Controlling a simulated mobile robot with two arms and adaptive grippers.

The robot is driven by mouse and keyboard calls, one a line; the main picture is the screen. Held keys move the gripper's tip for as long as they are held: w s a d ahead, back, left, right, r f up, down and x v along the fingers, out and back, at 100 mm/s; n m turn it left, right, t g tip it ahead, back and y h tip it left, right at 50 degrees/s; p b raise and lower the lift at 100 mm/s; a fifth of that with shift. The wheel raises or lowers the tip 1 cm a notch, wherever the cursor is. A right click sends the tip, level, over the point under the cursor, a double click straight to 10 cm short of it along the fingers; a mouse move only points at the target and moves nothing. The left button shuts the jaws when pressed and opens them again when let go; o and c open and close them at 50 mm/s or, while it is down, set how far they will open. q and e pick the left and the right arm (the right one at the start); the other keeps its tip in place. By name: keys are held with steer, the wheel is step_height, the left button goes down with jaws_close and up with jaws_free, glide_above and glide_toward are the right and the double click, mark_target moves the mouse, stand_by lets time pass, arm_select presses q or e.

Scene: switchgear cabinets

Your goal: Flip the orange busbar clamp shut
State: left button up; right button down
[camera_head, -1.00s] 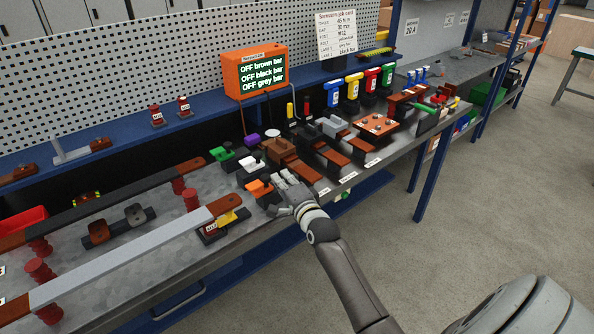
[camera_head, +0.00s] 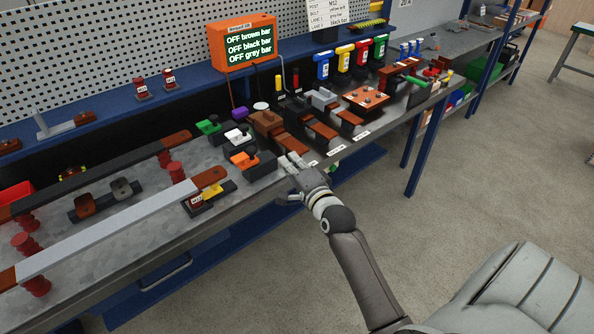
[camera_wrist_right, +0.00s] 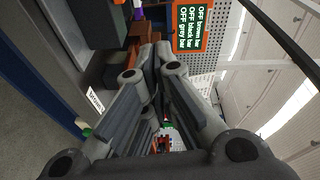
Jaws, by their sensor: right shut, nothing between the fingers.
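The orange busbar clamp (camera_head: 243,160) sits on a dark block near the bench's front edge, in front of similar white (camera_head: 237,138) and green (camera_head: 208,125) clamps. Its orange lever lies over the block; I cannot tell whether it is fully closed. My right gripper (camera_head: 288,164) is just right of the block, over the front edge, shut and empty. In the right wrist view its fingers (camera_wrist_right: 156,58) are together, with a dark block (camera_wrist_right: 95,22) beyond them at upper left. My left gripper is not in view.
A long grey bar (camera_head: 110,232) on red insulators and a yellow clamp (camera_head: 212,191) lie to the left. Copper-ended dark blocks (camera_head: 320,130) fill the bench to the right. An orange display box (camera_head: 243,43) reads OFF for the brown, black and grey bars. The floor in front is clear.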

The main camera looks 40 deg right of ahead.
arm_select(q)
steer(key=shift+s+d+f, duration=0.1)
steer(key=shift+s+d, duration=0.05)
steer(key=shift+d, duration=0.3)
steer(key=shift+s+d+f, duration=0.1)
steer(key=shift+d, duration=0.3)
arm_select(e)
steer(key=s, duration=0.3)
steer(key=shift+s+d, duration=0.15)
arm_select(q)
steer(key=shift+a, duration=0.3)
